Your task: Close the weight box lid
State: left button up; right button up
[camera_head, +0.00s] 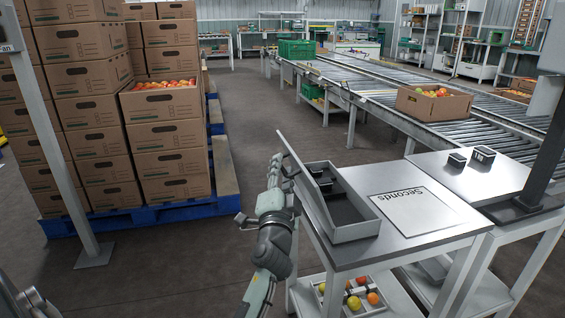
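The grey weight box (357,232) sits at the left end of the near metal table. Its lid (305,186) stands open, tilted up along the box's left side. Dark compartments (345,207) show inside the box. My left gripper (276,167) is just left of the lid, by its upper outer face. I cannot tell whether it touches the lid, and its fingers are too small and edge-on to read.
A post stands at right. Stacked cartons (170,137) on a blue pallet stand left. A roller conveyor runs behind. Floor between is clear.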

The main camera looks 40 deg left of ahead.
pick_arm(q)
jog(key=shift+w+a+r, duration=0.1)
jog(key=shift+w, duration=0.1)
grip_shut()
dwell(0.5)
